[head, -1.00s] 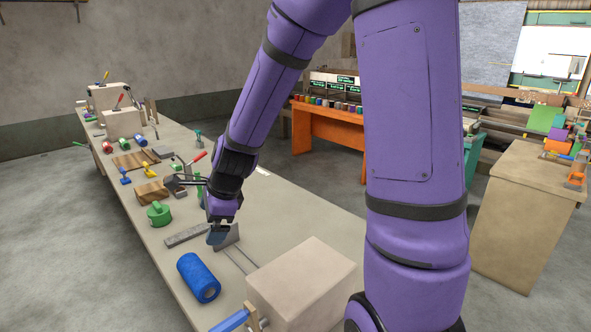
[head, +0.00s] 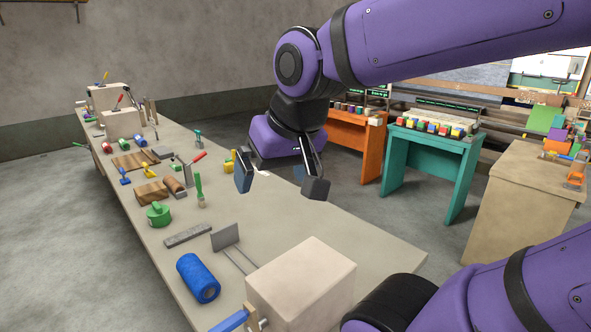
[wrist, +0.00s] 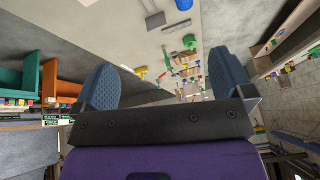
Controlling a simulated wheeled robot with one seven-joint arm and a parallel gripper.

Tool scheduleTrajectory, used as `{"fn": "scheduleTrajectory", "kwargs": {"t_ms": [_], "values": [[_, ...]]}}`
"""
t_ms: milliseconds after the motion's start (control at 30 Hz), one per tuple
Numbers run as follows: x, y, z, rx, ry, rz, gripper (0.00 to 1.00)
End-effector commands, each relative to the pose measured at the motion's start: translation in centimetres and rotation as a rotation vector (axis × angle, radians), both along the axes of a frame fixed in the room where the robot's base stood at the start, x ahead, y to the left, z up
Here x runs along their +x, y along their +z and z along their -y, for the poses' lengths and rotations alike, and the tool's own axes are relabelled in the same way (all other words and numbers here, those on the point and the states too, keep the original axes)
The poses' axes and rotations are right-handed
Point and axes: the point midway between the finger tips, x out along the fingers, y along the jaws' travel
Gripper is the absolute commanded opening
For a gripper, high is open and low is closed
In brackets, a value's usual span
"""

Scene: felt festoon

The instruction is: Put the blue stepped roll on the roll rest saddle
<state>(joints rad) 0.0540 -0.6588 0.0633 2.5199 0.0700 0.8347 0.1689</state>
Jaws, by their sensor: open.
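The blue roll (head: 198,277) lies on its side on the bench's near left part, apart from my gripper. A grey upright plate (head: 226,237) with two thin rods (head: 237,259) stands just right of it; I cannot tell for sure whether this is the roll rest saddle. My gripper (head: 280,179) is open and empty, raised above the bench's right edge, up and right of the roll. Its blue pads also show in the wrist view (wrist: 163,65). There, the roll (wrist: 184,4) is cut by the top edge, beside the grey plate (wrist: 154,19).
A large beige block (head: 302,283) stands close right of the roll, with a blue-handled tool (head: 232,321) before it. A grey bar (head: 188,235), green container (head: 158,214) and green brush (head: 199,190) are farther back. Bench surface right of the plate is clear.

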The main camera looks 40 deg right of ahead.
Motion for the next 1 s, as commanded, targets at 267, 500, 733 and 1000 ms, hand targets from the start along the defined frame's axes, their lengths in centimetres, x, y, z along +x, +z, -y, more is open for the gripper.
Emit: {"fn": "scheduleTrajectory", "kwargs": {"t_ms": [267, 500, 733, 1000], "values": [[-3.2, 1.0, 1.2, -0.096, 0.168, 0.017, 0.99], [-3.3, 1.0, 1.3, -0.101, 0.176, 0.017, 0.99], [-3.3, 1.1, 1.3, -0.101, 0.176, 0.017, 0.99], [-3.3, 1.1, 1.3, -0.101, 0.176, 0.017, 0.99]]}}
